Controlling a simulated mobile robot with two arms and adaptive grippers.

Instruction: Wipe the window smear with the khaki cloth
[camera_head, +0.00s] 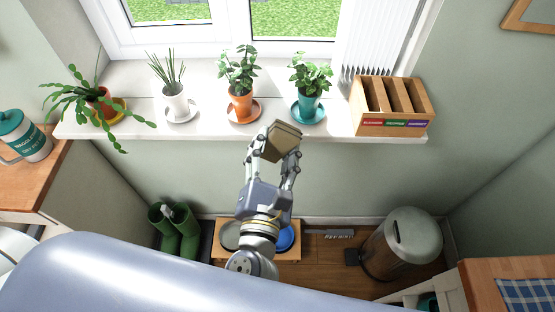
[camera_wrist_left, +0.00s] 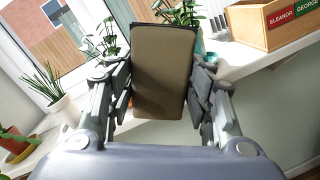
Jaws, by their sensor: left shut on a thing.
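My left gripper (camera_head: 271,163) is shut on the khaki cloth (camera_head: 282,142), a folded, block-like pad. It holds the cloth just in front of the window sill, below the middle and right plants. In the left wrist view the cloth (camera_wrist_left: 162,72) sits between the two fingers, with a dark edge at its far end. The window (camera_head: 222,18) is at the top of the head view, and only its lower part shows. I cannot make out a smear on the visible glass. My right gripper is not in view.
On the sill (camera_head: 210,131) stand a trailing plant (camera_head: 101,98), a spiky plant in a white pot (camera_head: 174,100), an orange pot (camera_head: 241,104), a teal pot (camera_head: 307,104) and a wooden letter rack (camera_head: 393,122). A metal bin (camera_head: 402,245) and green boots (camera_head: 178,232) stand below.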

